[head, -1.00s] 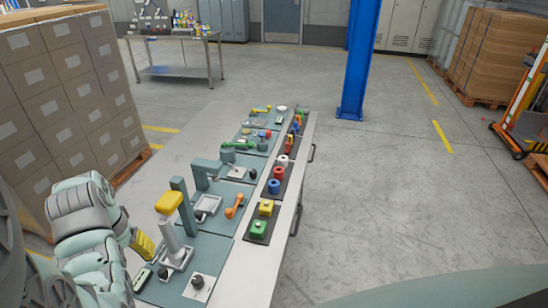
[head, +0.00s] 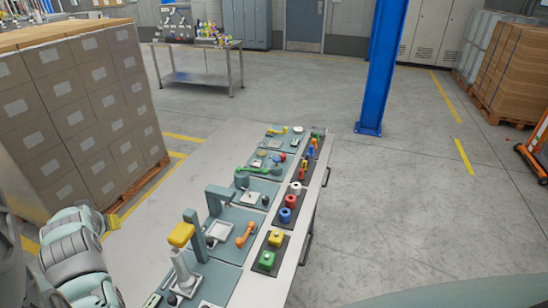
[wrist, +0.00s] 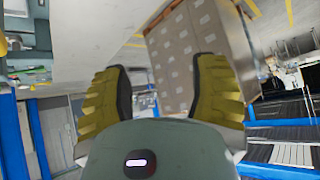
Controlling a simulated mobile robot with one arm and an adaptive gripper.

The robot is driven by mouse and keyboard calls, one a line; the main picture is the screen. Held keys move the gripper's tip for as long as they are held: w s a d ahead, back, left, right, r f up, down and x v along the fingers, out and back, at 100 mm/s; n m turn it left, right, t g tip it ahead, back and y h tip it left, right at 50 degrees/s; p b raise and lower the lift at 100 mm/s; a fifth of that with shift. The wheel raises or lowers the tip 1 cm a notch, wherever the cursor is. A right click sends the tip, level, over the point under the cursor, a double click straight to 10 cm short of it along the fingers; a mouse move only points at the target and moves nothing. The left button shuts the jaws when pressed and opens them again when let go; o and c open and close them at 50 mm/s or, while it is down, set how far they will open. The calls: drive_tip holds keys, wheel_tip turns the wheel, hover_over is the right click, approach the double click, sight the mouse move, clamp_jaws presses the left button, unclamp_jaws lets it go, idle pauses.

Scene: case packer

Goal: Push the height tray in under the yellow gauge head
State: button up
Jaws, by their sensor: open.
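The yellow gauge head (head: 181,234) sits on a grey-green post (head: 194,238) at the near end of the bench. A pale cylinder (head: 182,263) stands below the head, its base on a pale tray (head: 186,283). I cannot tell how far in this tray is. A second pale, square tray (head: 218,232) lies just beyond, near a grey arched stand. The wrist view does not clearly show the gauge head.
An orange handle-like part (head: 246,234) lies right of the square tray. Coloured buttons, such as a green one (head: 267,260), line the bench's right side. Stacked cartons (head: 75,110) stand at left. A blue column (head: 382,70) stands beyond the bench; floor at right is open.

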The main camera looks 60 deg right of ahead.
drive_tip(key=r, duration=0.1)
drive_tip(key=w+r+t, duration=0.1)
drive_tip(key=r, duration=0.1)
drive_tip(key=shift+w+a+n+t+p, duration=0.3)
drive_tip(key=shift+w+a+t+p, duration=0.05)
drive_tip(key=shift+w+t+p, duration=0.05)
drive_tip(key=shift+f, duration=0.15)
